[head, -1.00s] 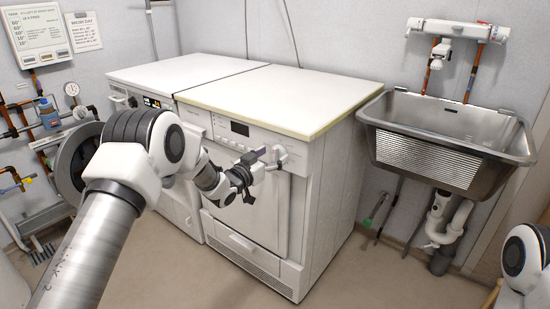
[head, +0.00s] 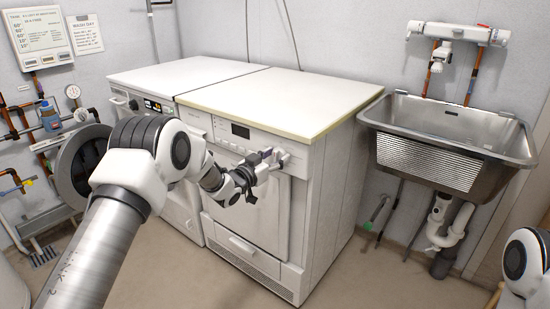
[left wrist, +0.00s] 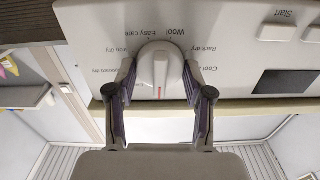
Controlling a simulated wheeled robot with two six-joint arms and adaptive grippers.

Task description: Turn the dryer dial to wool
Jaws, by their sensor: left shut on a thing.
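The white dryer (head: 235,215) is the right-hand machine, with its dial (head: 283,156) at the panel's right end. My left gripper (head: 268,158) reaches the dial from the front. In the left wrist view the picture is upside down, and the gripper's fingers (left wrist: 160,85) are shut on the dial (left wrist: 160,65), one on each side. A red mark on the dial points to the bottom of that picture. The Wool label (left wrist: 175,31) is at the top, just right of the dial's middle, beside Easy care. My right gripper is out of view.
Start and another button (left wrist: 277,32) and a dark display (left wrist: 285,82) are on the same panel. A second white machine (head: 180,72) stands to the left. A metal basin (head: 430,165) hangs at the right. Floor in front is clear.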

